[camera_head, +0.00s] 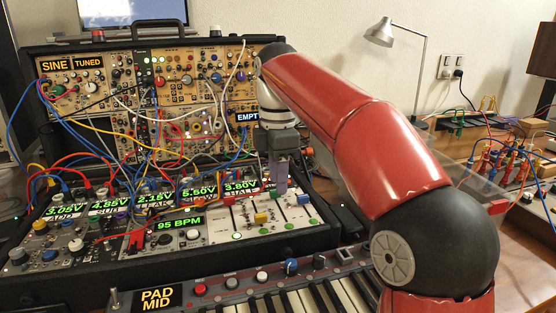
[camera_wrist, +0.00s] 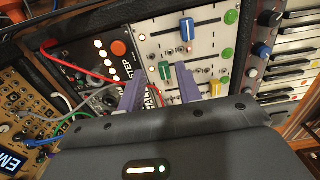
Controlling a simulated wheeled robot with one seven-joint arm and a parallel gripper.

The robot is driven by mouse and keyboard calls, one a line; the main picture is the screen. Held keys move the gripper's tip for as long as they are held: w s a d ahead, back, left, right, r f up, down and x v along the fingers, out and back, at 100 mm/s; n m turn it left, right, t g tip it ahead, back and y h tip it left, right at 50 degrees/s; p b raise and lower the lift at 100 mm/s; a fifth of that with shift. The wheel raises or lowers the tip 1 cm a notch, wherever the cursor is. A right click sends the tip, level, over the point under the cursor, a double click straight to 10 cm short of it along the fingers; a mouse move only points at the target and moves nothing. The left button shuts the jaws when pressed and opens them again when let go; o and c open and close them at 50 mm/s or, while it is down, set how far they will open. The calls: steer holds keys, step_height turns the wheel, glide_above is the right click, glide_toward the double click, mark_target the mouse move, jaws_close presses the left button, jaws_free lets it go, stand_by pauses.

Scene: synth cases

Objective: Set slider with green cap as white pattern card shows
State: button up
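The slider with the green cap (camera_wrist: 164,71) is on a pale panel (camera_wrist: 205,57) in the wrist view. It lies between the tips of the two purple fingers of my gripper (camera_wrist: 158,80), with a visible gap to the left finger and only a narrow one to the right finger. My gripper is open and points down at the slider panel (camera_head: 276,227) in the head view, where it (camera_head: 279,188) covers part of the panel. I cannot clearly make out the green cap in the head view. I cannot pick out a white pattern card in either view.
A blue-capped slider (camera_wrist: 187,30) and a yellow-capped slider (camera_wrist: 217,88) flank the green one; the yellow cap (camera_head: 262,217) also shows in the head view. Patch cables (camera_head: 95,130) crowd the left. A keyboard (camera_head: 300,300) lies in front.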

steer(key=shift+r, duration=2.95)
